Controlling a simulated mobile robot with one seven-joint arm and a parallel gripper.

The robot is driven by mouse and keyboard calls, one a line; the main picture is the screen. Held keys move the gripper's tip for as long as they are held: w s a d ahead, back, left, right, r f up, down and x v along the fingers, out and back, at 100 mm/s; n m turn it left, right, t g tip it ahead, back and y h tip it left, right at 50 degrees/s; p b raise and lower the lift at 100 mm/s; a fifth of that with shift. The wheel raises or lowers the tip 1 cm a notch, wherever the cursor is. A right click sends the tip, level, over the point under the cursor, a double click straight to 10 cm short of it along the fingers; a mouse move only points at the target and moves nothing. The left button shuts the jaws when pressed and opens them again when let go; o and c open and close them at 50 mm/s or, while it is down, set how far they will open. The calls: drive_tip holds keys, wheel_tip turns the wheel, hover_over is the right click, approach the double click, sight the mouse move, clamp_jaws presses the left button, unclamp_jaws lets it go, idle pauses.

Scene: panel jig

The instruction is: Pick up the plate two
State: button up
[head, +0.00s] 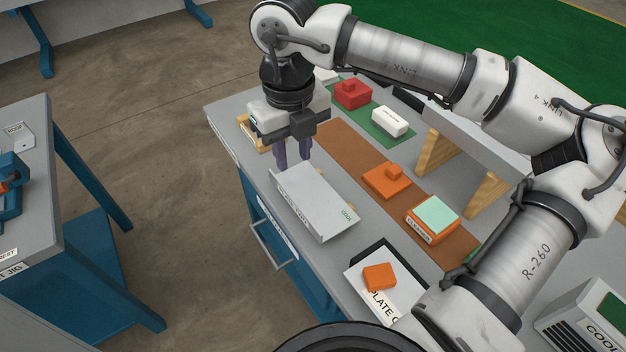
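A light grey sheet-metal plate (317,198) with a raised edge lies near the front-left edge of the grey bench. It carries small green lettering that looks like "COOL" and a line of print on its left side. I cannot read "two" on it, so I cannot tell for sure that it is plate two. My gripper (292,156) points down at the plate's far-left end. Its two dark fingers stand apart with a gap and nothing visible between them. The plate partly hides what lies below the fingertips, and I cannot tell whether they touch it.
A brown strip (355,160) holds an orange block (386,182) and an orange-and-mint block (432,220). A wooden frame (257,133) stands behind my gripper. Red (352,95) and white (390,120) blocks sit on green. An orange piece (379,277) rests on a "PLATE" card.

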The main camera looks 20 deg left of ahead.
drive_tip(key=p, duration=0.1)
hover_over(297, 205)
wheel_tip(297, 205, down, 8)
drive_tip(key=shift+f+p, duration=1.2)
drive_tip(key=shift+f, duration=1.65)
drive_tip(key=shift+c, duration=0.4)
clamp_jaws()
